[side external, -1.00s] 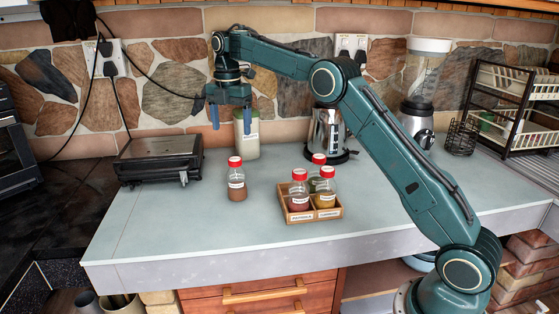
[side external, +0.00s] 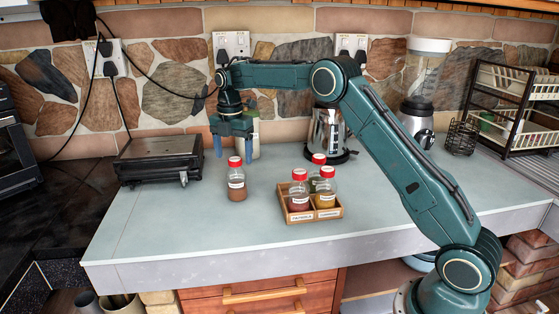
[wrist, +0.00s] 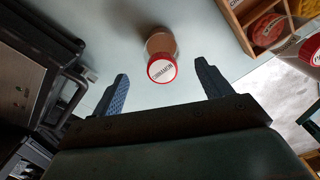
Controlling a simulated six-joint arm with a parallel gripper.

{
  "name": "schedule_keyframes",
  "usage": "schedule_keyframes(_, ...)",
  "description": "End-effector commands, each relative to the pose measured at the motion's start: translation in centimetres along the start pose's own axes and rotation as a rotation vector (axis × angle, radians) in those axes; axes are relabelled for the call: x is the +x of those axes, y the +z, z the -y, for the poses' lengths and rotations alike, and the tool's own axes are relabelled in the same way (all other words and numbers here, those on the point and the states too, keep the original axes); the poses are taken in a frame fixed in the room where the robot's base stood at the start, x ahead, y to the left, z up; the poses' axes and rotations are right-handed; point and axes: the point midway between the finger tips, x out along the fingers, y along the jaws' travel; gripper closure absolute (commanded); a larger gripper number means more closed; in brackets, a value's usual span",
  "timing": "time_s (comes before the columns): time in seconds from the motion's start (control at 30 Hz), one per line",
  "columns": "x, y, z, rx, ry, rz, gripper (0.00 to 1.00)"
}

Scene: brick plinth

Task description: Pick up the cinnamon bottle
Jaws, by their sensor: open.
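The cinnamon bottle (side external: 236,181) is a small jar with a red lid and brown contents, standing upright on the counter left of the spice tray. In the wrist view the cinnamon bottle (wrist: 161,56) shows its labelled red lid, ahead of and between the two fingers. My gripper (side external: 234,148) is open and empty, pointing down above and behind the bottle. In the wrist view both blue fingers of my gripper (wrist: 161,82) are spread apart, with nothing between their tips touching them.
A wooden tray (side external: 314,216) holding red-lidded spice jars (side external: 299,189) stands right of the bottle. A black grill (side external: 160,160) is at left. A pale canister (side external: 250,140) and a metal kettle (side external: 325,133) stand behind. The front counter is clear.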

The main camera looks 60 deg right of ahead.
Motion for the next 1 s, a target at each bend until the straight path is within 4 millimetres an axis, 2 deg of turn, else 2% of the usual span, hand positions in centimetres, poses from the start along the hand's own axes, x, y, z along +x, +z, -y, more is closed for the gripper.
schedule_keyframes(0.27,0.4,0.0,0.0,0.000,-0.001,0.000,0.22)
schedule_keyframes(0.73,4.9,0.0,0.3,0.001,-0.001,-0.002,0.22)
schedule_keyframes(1.0,5.3,0.0,0.3,0.001,0.000,-0.002,0.22)
